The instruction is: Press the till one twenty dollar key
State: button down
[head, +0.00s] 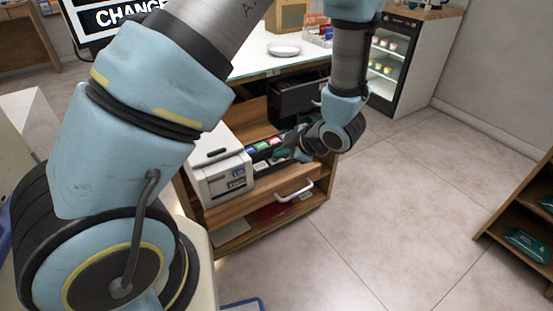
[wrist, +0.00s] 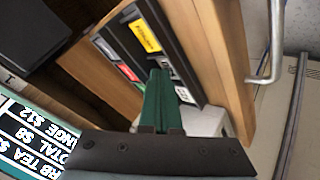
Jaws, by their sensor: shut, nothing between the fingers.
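The key labels are too small to read surely, so I cannot tell which is the twenty dollar key. My gripper (head: 285,152) is at the panel's right end, its green fingers (wrist: 159,73) shut and empty. The fingers overlap the lower keys in the wrist view; I cannot tell whether they touch.
A white printer (head: 220,168) stands left of the panel. A display (wrist: 32,140) reads total $8 and change $12. An open dark drawer (head: 298,97) lies behind my wrist. A metal handle (head: 294,190) sticks out in front.

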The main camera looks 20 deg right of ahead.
aim_at(280, 161)
jog(key=shift+r+p, duration=0.8)
jog(key=shift+p, duration=0.05)
notch_tip(280, 161, up, 5)
jog(key=p, duration=0.5)
jog(key=shift+r, duration=0.1)
dwell(0.6)
